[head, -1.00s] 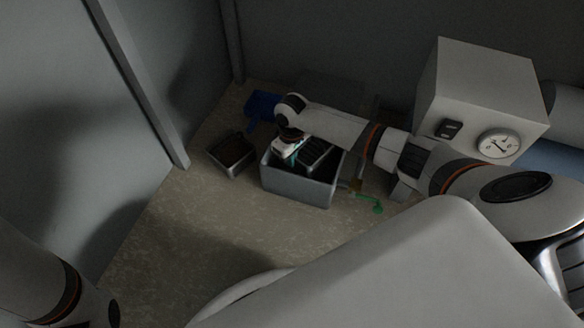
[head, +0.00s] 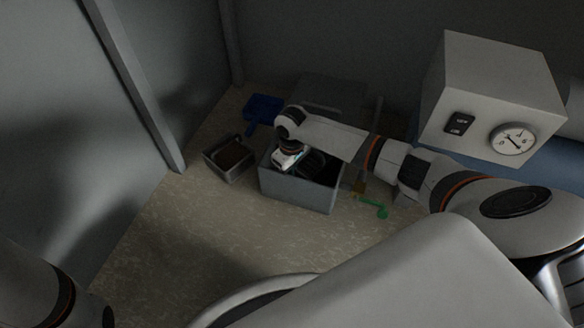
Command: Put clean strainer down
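My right gripper (head: 287,160) reaches from the right over the left part of an open grey box (head: 300,191), pointing down. A dark ribbed thing (head: 313,163), possibly the strainer, shows beside the gripper at the box's mouth, partly under my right arm. I cannot tell whether the fingers hold it, as the fingertips are small and dark. A small metal container (head: 229,174) with dark brown contents and a handle at its back stands left of the box. My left gripper is not in view; only its arm shows at the bottom left.
A blue object (head: 263,108) lies behind the small container. A green object (head: 373,208) lies right of the box. A white unit with a dial (head: 490,105) stands at the right. The speckled surface (head: 190,240) in front is clear.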

